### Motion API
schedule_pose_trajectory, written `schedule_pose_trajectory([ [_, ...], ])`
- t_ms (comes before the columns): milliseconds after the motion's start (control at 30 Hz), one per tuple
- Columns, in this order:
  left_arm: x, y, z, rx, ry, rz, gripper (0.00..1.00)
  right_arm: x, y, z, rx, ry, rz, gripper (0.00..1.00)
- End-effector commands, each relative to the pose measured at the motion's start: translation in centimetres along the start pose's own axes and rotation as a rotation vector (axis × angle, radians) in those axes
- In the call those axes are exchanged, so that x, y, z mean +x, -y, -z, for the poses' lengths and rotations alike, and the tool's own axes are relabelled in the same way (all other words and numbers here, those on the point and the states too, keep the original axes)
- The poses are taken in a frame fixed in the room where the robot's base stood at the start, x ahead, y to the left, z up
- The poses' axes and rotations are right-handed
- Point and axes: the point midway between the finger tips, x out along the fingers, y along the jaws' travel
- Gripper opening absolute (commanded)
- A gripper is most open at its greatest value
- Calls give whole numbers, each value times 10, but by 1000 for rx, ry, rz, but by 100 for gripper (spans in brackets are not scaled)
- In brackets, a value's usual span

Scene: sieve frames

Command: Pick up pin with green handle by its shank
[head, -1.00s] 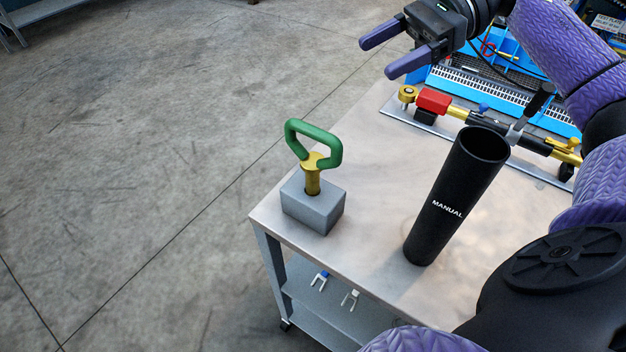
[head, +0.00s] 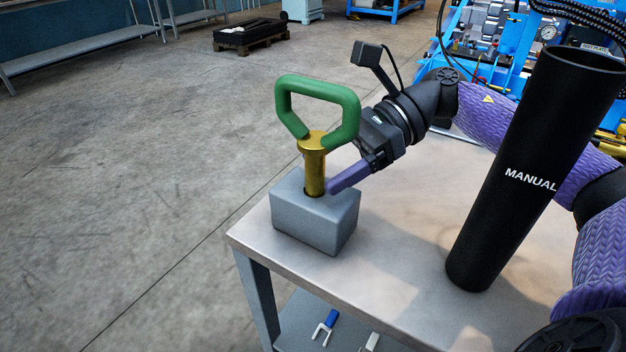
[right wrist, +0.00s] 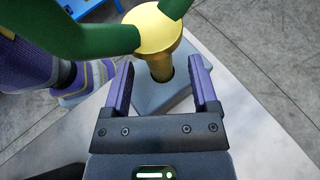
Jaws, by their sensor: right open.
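The pin with green handle (head: 314,172) stands upright in a hole in a grey block (head: 317,222) on the metal table. Its green loop handle (head: 345,95) is above a gold collar and shank. My right gripper (head: 335,188) is at the shank from the right, just above the block and below the handle. In the right wrist view its two purple fingers (right wrist: 163,82) are open, one on each side of the gold shank (right wrist: 160,70). In the head view one finger shows beside the shank; the other is hidden. My left gripper is not in view.
A black tube marked MANUAL (head: 510,190) stands on the table (head: 380,270) at the right, in front of my right arm. Small fork-shaped parts (head: 325,328) lie on the lower shelf. Blue equipment stands behind. Open floor is at the left.

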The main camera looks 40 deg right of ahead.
Motion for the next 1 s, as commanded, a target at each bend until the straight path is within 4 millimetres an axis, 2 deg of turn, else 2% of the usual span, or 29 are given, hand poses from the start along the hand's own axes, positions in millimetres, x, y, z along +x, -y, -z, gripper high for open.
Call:
schedule_pose_trajectory([
  [33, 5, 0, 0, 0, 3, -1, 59, 11, -1, 3, 0, 0, -4, 76],
  [133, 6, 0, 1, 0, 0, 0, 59, 23, 0, 1, -1, 1, -2, 76],
  [367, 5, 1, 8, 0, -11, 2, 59, 25, 0, 0, 0, 0, 0, 76],
  [700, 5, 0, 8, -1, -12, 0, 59, 25, 0, 0, 1, -1, 0, 4],
  [733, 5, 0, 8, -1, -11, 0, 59, 25, 0, 0, 1, -1, 0, 0],
  [1000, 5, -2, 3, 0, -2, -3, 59, 25, 0, 1, 1, -1, 0, 0],
])
